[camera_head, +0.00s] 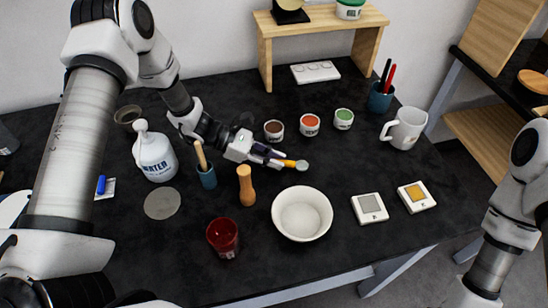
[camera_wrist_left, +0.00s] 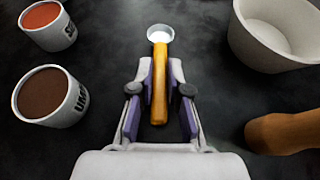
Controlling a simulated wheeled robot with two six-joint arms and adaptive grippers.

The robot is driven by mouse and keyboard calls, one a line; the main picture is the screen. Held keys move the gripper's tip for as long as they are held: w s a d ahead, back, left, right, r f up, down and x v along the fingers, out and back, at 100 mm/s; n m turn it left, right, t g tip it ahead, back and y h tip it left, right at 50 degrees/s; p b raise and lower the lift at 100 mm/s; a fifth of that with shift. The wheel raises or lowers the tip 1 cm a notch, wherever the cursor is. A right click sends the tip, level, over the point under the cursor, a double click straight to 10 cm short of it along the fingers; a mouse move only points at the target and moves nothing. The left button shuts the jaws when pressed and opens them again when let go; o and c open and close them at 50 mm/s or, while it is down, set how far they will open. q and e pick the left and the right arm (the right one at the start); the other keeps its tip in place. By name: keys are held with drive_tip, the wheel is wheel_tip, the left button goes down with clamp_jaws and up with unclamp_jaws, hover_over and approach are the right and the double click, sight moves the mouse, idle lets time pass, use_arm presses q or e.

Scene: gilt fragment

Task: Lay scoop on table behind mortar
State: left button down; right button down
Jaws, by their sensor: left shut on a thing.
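The scoop (camera_head: 298,165), with a yellow handle and a small round metal head, is held by my left gripper (camera_head: 277,160). In the left wrist view, the scoop's handle (camera_wrist_left: 159,85) runs lengthwise between the purple fingers of the left gripper (camera_wrist_left: 160,75), its head pointing away. The scoop is low over the black table (camera_head: 400,245), behind the mortar; I cannot tell whether it touches the table. The mortar (camera_head: 302,237), a white bowl, stands upright; its side also shows in the left wrist view (camera_wrist_left: 250,45). My right gripper is out of frame.
A wooden pestle (camera_head: 246,186) stands left of the mortar. Brown (camera_head: 274,131), red (camera_head: 309,125) and green (camera_head: 343,119) pots stand behind the scoop. A white mug (camera_head: 405,128) is at right. A dark red cup (camera_head: 223,238) is at front left. Table right of the scoop is clear.

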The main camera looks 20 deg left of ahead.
use_arm(q)
drive_tip(key=shift+f, duration=0.3)
drive_tip(key=c, duration=1.1)
unclamp_jaws()
drive_tip(key=shift+o, duration=0.2)
drive_tip(key=shift+r, duration=0.1)
wheel_tip(320, 180, up, 10)
drive_tip(key=shift+f, duration=0.1)
